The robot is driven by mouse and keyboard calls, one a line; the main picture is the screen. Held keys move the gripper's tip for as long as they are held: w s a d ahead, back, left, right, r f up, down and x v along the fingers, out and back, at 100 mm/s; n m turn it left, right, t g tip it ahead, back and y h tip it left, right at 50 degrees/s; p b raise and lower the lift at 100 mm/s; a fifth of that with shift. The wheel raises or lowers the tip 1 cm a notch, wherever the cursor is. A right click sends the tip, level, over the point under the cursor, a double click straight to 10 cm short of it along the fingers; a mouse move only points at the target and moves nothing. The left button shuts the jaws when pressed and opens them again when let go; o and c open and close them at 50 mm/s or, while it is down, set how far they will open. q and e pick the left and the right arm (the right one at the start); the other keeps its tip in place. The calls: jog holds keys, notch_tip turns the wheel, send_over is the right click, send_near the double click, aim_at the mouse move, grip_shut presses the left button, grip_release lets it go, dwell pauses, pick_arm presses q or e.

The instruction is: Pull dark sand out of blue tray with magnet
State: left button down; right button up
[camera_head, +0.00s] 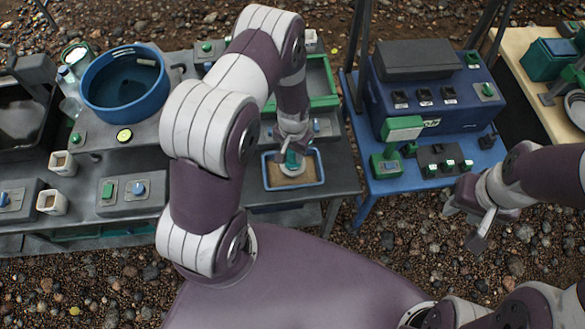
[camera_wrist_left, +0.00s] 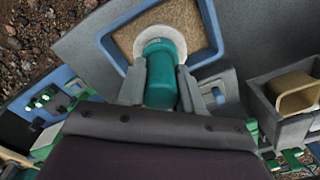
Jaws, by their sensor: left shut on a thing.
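The blue tray (camera_head: 292,184) sits on the dark bench in front of my left arm, with tan sand in it; its rim also shows in the left wrist view (camera_wrist_left: 108,50). The magnet has a teal handle (camera_wrist_left: 161,75) and a pale round base (camera_wrist_left: 172,36). My left gripper (camera_wrist_left: 160,92) is shut on the handle, and the base is over the sand. I cannot tell whether the base touches the sand. No dark sand stands out. My right gripper (camera_head: 477,222) is empty with its fingers apart, over the gravel at the right.
A round blue tub (camera_head: 124,82) stands at the back left of the bench. A green-rimmed tray (camera_head: 320,84) lies behind the blue tray. Cups and switch boxes (camera_head: 128,190) stand at the left. A blue table (camera_head: 420,175) with a dark blue machine (camera_head: 430,95) is at the right.

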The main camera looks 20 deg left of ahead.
pick_arm(q)
jog(key=shift+s+a+p, duration=0.2)
jog(key=shift+s+a, duration=0.3)
jog(key=shift+a, duration=0.3)
jog(key=shift+s+a+p, duration=0.15)
jog(key=shift+s+a, duration=0.3)
jog(key=shift+a, duration=0.35)
jog(key=shift+w+d+b, duration=0.2)
jog(key=shift+w+d, duration=0.4)
jog(key=shift+d, duration=0.4)
jog(key=shift+w+d+b, duration=0.25)
jog(key=shift+w+d, duration=0.4)
jog(key=shift+d, duration=0.4)
jog(key=shift+w+d+b, duration=0.2)
jog(key=shift+w+d, duration=0.4)
jog(key=shift+d, duration=0.4)
